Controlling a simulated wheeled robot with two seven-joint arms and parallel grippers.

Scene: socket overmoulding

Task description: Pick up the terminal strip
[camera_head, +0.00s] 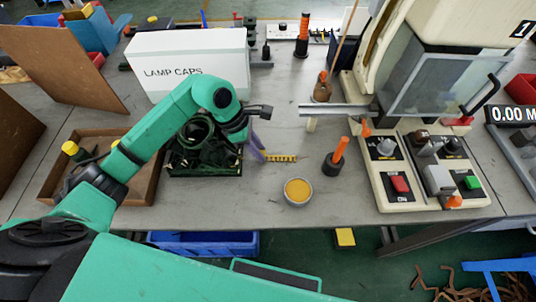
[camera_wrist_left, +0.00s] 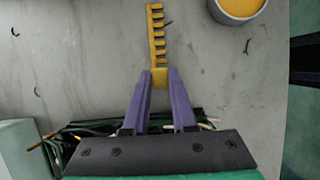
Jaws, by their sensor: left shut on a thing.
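The terminal strip (camera_head: 282,158) is a yellow toothed piece on the grey table, in the middle of the head view. In the left wrist view the strip (camera_wrist_left: 157,38) points away from my gripper, its near end between the purple fingertips. My left gripper (camera_head: 261,156) comes in from the left with its purple fingers at the strip's left end. In the wrist view the left gripper (camera_wrist_left: 160,78) is shut on that end. I cannot tell whether the strip is lifted off the table. My right gripper is not in view.
A dark crate of green wires (camera_head: 205,173) lies under my left wrist. A small round pot with yellow contents (camera_head: 298,191) stands right of the strip. An orange-handled tool in a black holder (camera_head: 335,158) and the control boxes (camera_head: 395,187) are further right. A white LAMP CAPS box (camera_head: 190,60) stands behind.

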